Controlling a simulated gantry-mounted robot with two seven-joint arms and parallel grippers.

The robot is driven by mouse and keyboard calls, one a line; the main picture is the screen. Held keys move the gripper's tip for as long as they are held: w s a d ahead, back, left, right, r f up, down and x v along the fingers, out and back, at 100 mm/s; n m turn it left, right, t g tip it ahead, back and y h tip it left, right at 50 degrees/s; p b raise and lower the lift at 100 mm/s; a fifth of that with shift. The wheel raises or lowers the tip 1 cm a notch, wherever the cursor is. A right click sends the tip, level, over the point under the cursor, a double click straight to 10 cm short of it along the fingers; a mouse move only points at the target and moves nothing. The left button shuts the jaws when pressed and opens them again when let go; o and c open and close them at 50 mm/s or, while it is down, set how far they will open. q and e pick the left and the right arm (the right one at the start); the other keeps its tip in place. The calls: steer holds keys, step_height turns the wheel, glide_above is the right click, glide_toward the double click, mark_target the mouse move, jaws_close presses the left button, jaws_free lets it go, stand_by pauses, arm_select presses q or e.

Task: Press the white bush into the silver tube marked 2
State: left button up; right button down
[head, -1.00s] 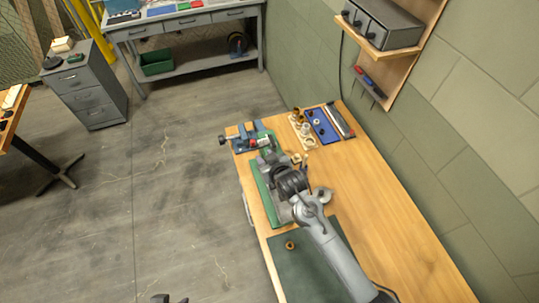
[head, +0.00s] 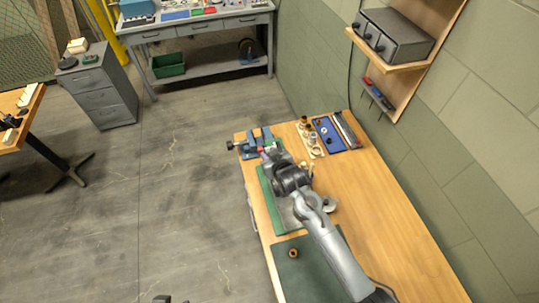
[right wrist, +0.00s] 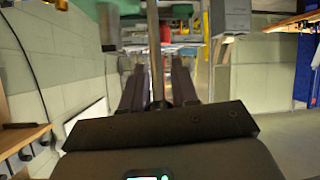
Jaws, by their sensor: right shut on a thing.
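My right gripper (head: 267,154) is at the blue vise (head: 250,150) at the far left end of the wooden bench. In the right wrist view, the gripper (right wrist: 157,82) is shut on a slim grey-brown rod-like piece (right wrist: 153,35), which stands between its fingers. A small red and pale patch shows by the gripper's tip. Small pale and brass-coloured ring or tube pieces stand on a light rack (head: 312,148) right of the vise. I cannot make out the white bush or the mark 2. A dark tip of my left gripper (head: 162,298) shows at the bottom edge.
A green mat (head: 310,268) with an orange-brown ring (head: 293,253) lies at the near end. The bench's right side is clear.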

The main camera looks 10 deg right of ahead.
steer(key=shift+s+d+f, duration=0.15)
steer(key=shift+d+f, duration=0.15)
steer(key=shift+f, duration=0.4)
steer(key=c, duration=1)
jaws_free()
steer(key=shift+o, duration=0.4)
steer(key=shift+a+r, duration=0.15)
steer(key=shift+r, duration=0.15)
steer(key=b+v, duration=0.1)
steer(key=v, duration=0.9)
steer(key=shift+s+r, duration=0.25)
